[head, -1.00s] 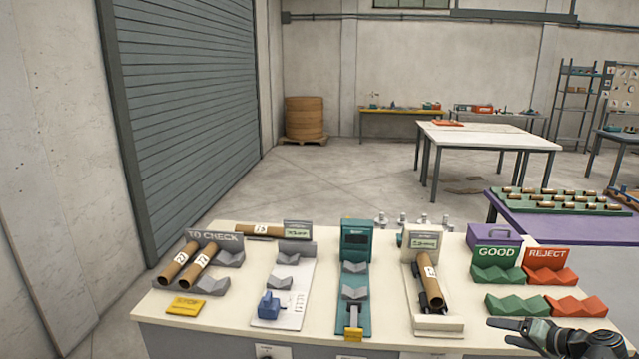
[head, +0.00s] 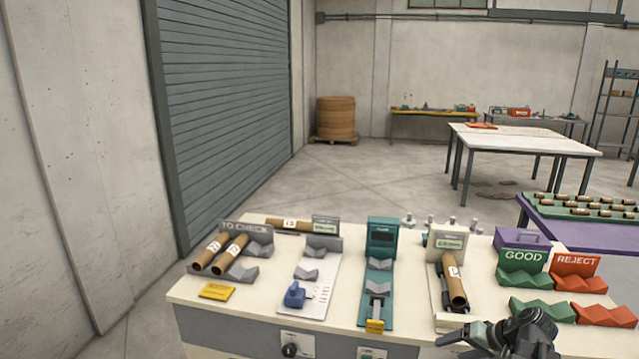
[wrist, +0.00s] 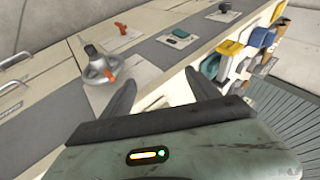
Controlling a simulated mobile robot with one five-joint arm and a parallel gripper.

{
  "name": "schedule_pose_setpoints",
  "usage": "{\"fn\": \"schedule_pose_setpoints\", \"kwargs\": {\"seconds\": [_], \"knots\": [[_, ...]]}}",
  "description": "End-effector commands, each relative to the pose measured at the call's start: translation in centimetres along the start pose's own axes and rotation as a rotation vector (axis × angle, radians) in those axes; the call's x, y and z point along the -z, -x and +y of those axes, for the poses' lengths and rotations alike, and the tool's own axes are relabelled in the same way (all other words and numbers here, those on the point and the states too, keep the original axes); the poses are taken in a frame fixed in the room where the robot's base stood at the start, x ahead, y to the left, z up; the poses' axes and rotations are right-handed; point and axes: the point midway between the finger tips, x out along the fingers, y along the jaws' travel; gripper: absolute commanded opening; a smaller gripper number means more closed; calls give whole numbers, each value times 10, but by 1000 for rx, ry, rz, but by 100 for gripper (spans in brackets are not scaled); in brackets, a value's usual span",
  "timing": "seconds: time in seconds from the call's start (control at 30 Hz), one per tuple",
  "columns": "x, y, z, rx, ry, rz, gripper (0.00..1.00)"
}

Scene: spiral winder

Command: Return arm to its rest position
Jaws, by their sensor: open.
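My gripper (head: 456,345) shows at the bottom right of the head view, in front of the bench's near edge and low beside the right-hand tube station. In the wrist view its two dark fingers (wrist: 160,98) stand wide apart with nothing between them. The wrist view is tilted and looks along the front of a counter. The bench (head: 200,292) carries the stations, and my gripper appears apart from the tubes on it.
Two tubes (head: 222,252) lie in the TO CHECK rack, and one tube (head: 454,280) lies in the right-hand station. Green GOOD (head: 526,275) and red REJECT (head: 577,282) cradles stand at the right. A handwheel (wrist: 100,68) shows in the wrist view.

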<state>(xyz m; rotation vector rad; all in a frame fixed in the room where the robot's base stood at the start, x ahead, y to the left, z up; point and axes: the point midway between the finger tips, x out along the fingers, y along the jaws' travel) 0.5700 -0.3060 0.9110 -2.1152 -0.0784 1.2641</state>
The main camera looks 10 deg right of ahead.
Motion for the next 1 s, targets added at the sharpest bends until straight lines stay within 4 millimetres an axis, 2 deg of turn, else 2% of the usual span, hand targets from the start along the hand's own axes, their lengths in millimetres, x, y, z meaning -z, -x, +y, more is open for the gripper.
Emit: {"fn": "schedule_pose_setpoints", "kwargs": {"seconds": [0.03, 0.2, 0.3, 0.4, 0.5, 0.67, 1.0], "knots": [[-10, -20, -22, -20, 30, -55, 70], [-62, -88, -100, -162, 152, -270, 70], [-99, -118, -142, -272, 240, -371, 70], [-131, -137, -176, -377, 326, -434, 70], [-154, -148, -199, -459, 393, -464, 70], [-167, -152, -211, -523, 439, -475, 70], [-168, -152, -212, -528, 441, -475, 70]]}}
